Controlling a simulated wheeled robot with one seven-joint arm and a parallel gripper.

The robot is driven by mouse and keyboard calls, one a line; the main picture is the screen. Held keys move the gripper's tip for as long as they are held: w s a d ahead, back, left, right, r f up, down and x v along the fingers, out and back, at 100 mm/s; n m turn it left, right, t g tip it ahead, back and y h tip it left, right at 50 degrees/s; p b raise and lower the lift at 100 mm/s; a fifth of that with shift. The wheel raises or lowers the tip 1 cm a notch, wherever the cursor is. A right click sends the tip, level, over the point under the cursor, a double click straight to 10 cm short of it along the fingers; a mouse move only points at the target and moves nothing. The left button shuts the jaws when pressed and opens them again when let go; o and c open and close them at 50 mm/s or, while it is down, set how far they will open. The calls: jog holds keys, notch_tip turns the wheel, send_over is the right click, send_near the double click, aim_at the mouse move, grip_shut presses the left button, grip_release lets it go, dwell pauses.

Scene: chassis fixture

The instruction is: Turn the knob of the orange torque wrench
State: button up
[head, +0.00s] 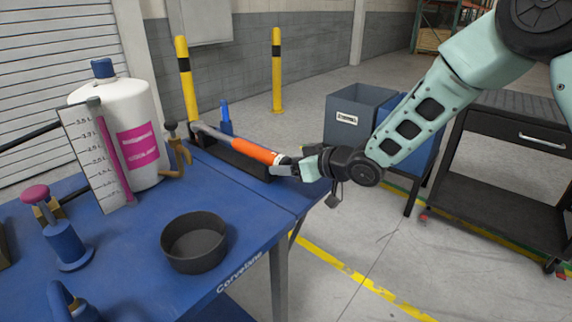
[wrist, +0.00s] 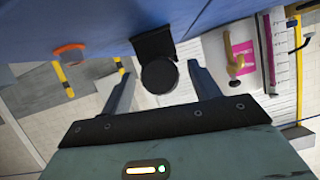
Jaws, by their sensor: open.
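The torque wrench (head: 255,150) has an orange grip and a grey shaft. It lies in a long black holder (head: 240,163) along the blue table's far right edge. In the wrist view my gripper (wrist: 159,72) is open, with one finger on each side of a round black end piece (wrist: 159,77), which looks like the wrench's knob seen end-on. Gaps show between it and both fingers. The orange grip is hidden behind it there.
A white bottle (head: 125,125) with a pink label, a brass-coloured fitting (head: 178,155) and a black round dish (head: 194,243) stand on the blue table (head: 150,225). Grey and blue bins (head: 352,118) stand beyond my forearm. A dark cart (head: 500,190) is at right.

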jog(key=shift+w+a+f, duration=0.3)
jog(key=shift+w+a, duration=0.05)
jog(key=shift+a, duration=0.15)
jog(key=c, duration=1)
jog(key=shift+o, duration=0.2)
jog(key=shift+f+b, duration=0.15)
jog(key=shift+b, duration=0.45)
